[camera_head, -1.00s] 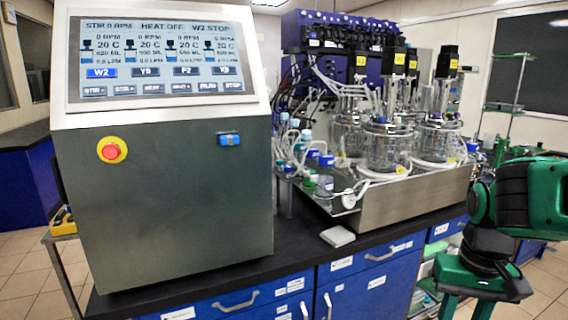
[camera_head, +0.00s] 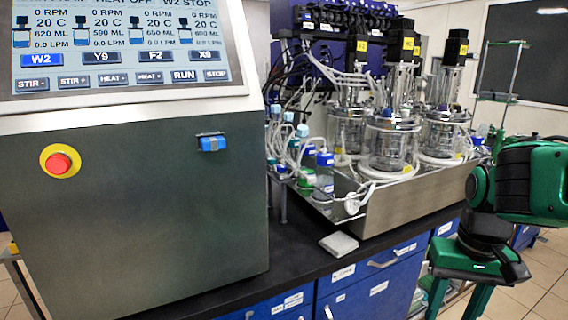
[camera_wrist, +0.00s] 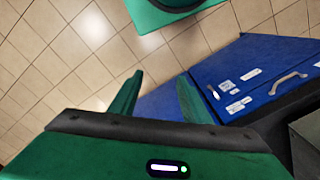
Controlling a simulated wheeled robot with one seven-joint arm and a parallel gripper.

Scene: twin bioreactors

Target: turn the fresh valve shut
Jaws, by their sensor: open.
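I cannot make out which part is the fresh valve. Bottles with blue and green caps (camera_head: 324,172) and tangled clear tubing stand at the left end of the steel bioreactor tray (camera_head: 400,205), where small fittings are too fine to tell apart. A small blue fitting (camera_head: 211,143) sits on the front of the grey console. My gripper (camera_wrist: 158,100) shows only in the wrist view, its two green fingers apart with nothing between them. It hangs over the tiled floor beside a blue cabinet, away from the bioreactors.
The grey console (camera_head: 150,220) with a screen and red button (camera_head: 60,162) fills the left. Glass vessels (camera_head: 390,145) crowd the tray. A white pad (camera_head: 338,243) lies on the black bench top. Blue drawers (camera_wrist: 255,75) with handles are right of my gripper in the wrist view.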

